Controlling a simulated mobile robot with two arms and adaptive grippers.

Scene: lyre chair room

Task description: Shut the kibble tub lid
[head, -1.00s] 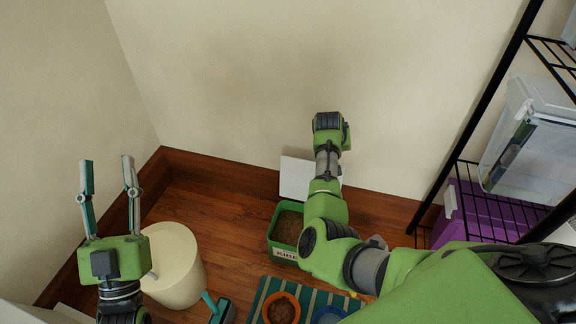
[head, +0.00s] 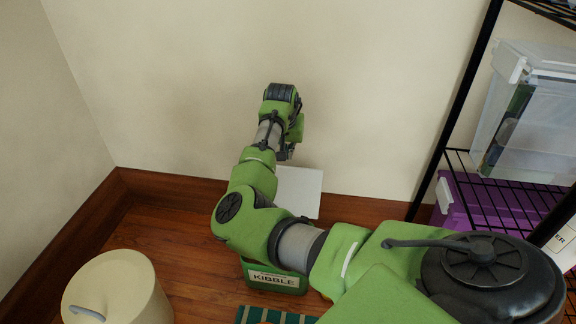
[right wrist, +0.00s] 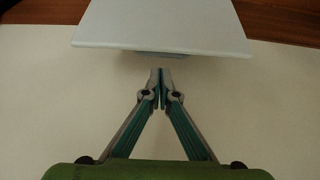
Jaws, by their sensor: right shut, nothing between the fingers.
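The green kibble tub (head: 262,287) stands on the floor near the wall, its KIBBLE label facing me. My right arm hides most of its top and the lid's lower part. The white lid (head: 302,190) is open and stands up behind the tub, near the wall. My right gripper (head: 288,147) is above the lid. In the right wrist view its fingers (right wrist: 160,75) are shut and empty, with the tips close to the lid's free edge (right wrist: 160,42). I cannot tell whether they touch. My left gripper is not in view.
A cream round bin (head: 115,290) stands on the floor at left. A striped green mat (head: 250,315) lies in front of the tub. A black wire shelf (head: 468,80) at right holds clear and purple boxes. The wall is close behind the lid.

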